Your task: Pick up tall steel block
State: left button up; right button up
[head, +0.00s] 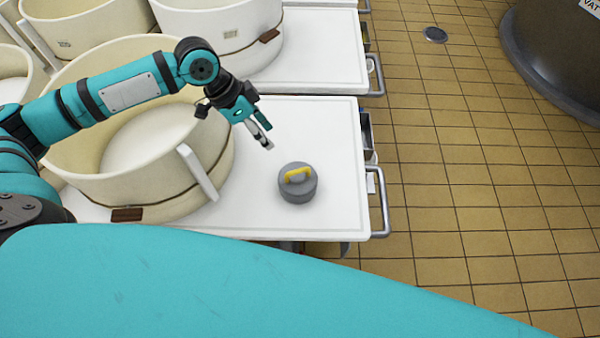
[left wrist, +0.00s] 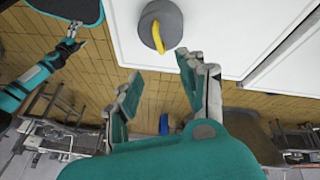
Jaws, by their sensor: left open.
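A grey round steel block (head: 298,188) with a yellow handle on top stands upright on the white table top. It is the only steel piece I see, and I cannot tell whether it counts as tall. It also shows in the left wrist view (left wrist: 168,22) near the top. My left gripper (head: 264,138) is open and empty, above the table, up and left of the block in the head view. In the left wrist view its fingers (left wrist: 160,70) are apart, short of the block. My right gripper (left wrist: 74,40) shows small at the upper left of the left wrist view; its jaws are too small to read.
A large cream vat (head: 215,160) stands left of the block, close under my left arm. The white table (head: 335,125) is bare around the block. A metal rail (head: 381,205) runs off its right edge. Tiled floor (head: 450,180) lies open to the right.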

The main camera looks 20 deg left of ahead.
pick_arm(q)
send_near(297, 170)
jog(key=x, duration=0.3)
jog(key=shift+f+b, duration=0.3)
jog(key=shift+w+d+f, duration=0.1)
jog(key=shift+d+f, duration=0.15)
jog(key=shift+f, duration=0.2)
jog(key=shift+d+f, duration=0.2)
jog(key=shift+f, duration=0.1)
jog(key=x, duration=0.4)
jog(key=shift+d+f, duration=0.15)
jog(key=shift+f, duration=0.05)
pick_arm(e)
jog(key=shift+s+f, duration=0.3)
jog(key=shift+s, duration=0.2)
jog(key=shift+s+f, duration=0.25)
jog(key=shift+s, duration=0.25)
pick_arm(q)
grip_shut()
